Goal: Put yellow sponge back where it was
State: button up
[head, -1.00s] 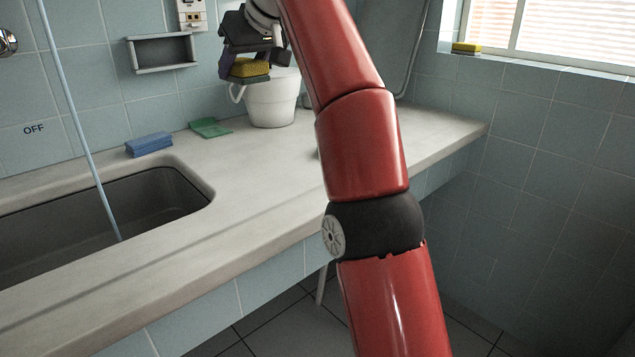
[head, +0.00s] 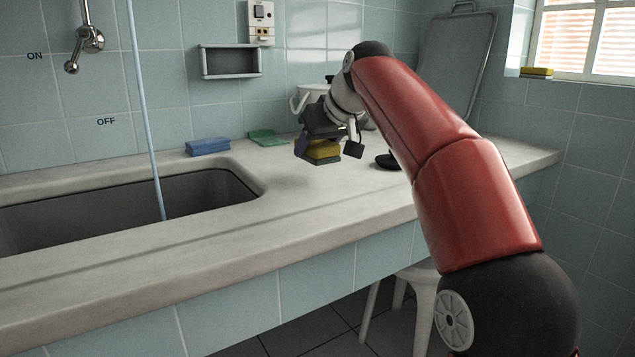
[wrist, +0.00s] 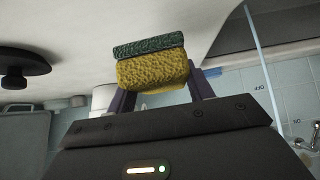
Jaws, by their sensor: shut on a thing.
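My gripper (head: 319,149) is shut on a yellow sponge (head: 323,150) with a dark green scouring layer on its underside. It is low over the counter, in front of the white bucket; I cannot tell whether the sponge touches the counter. In the wrist view, which appears upside down, the yellow sponge (wrist: 150,74) sits between the two fingers, its green layer toward the counter. Another yellow sponge (head: 537,71) with a dark base lies on the window sill at the far right.
A blue sponge (head: 208,146) and a green pad (head: 267,138) lie along the wall behind the sink (head: 120,206). A white bucket (head: 311,96) stands behind my gripper. A black object (head: 388,161) is to its right. A wall holder (head: 230,62) looks empty. The front counter (head: 290,222) is clear.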

aim_at(318, 181)
jog(key=shift+f+b, duration=0.9)
jog(key=shift+f, duration=1.25)
jog(key=shift+f, duration=0.15)
jog(key=o, duration=1)
